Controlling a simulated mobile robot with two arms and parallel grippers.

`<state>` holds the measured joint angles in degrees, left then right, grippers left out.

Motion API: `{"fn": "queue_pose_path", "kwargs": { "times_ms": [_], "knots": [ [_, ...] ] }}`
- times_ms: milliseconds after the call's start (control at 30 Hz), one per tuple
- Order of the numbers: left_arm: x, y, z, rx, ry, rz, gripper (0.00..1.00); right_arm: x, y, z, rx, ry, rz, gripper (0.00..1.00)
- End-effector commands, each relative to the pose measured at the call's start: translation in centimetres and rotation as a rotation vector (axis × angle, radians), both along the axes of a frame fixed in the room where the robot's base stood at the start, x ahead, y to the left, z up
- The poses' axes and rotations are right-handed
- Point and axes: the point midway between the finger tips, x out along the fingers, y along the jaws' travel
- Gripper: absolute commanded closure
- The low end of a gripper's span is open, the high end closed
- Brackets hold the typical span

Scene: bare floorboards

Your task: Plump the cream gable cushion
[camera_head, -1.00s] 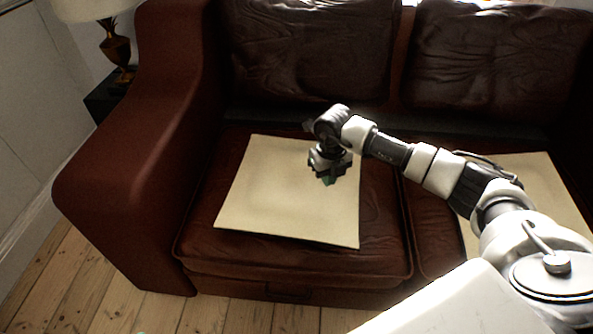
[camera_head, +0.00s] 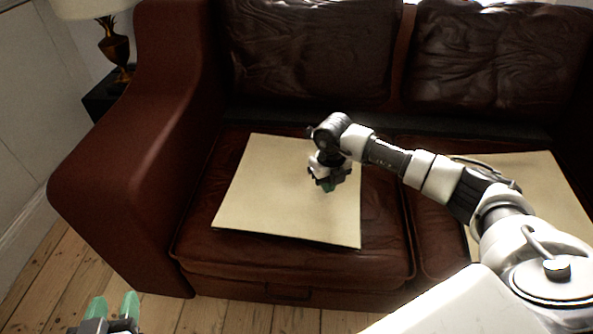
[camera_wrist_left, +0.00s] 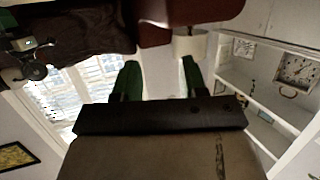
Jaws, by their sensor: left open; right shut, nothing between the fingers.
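A flat, square cream cushion (camera_head: 270,190) lies on the left seat of the brown leather sofa. A second cream cushion (camera_head: 535,180) lies on the right seat, partly hidden by my right arm. I cannot tell by shape which one is the gable cushion. My right gripper (camera_head: 329,187) is shut and empty, pointing down at the right part of the left cushion, touching it or just above. My left gripper (camera_head: 114,304) is open and empty at the bottom left, over the floor in front of the sofa. Its green fingers (camera_wrist_left: 160,75) stand apart in the left wrist view.
The sofa's thick armrest (camera_head: 125,160) rises left of the cushion. Dark back cushions (camera_head: 310,50) stand behind. A lamp (camera_head: 115,45) is on a dark side table at the far left. Bare floorboards (camera_head: 170,312) lie in front.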

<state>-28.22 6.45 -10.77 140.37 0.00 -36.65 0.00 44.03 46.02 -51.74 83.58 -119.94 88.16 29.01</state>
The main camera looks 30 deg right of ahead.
Motion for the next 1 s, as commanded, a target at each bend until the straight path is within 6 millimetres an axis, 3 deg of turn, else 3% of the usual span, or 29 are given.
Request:
{"fn": "queue_pose_path", "kwargs": {
  "times_ms": [700,900,1000],
  "knots": [
    [0.6,-0.5,1.7,-0.036,-0.143,-0.009,0.57,0.0,0.1,-1.1,0.000,0.002,0.001,1.00],
    [0.6,-0.5,1.7,-0.033,-0.130,-0.009,0.57,-0.1,0.1,-0.9,0.001,0.003,0.002,1.00],
    [0.2,-0.2,0.7,-0.011,-0.040,-0.003,0.57,-0.1,0.1,-0.4,0.002,0.003,0.002,1.00]
  ]
}}
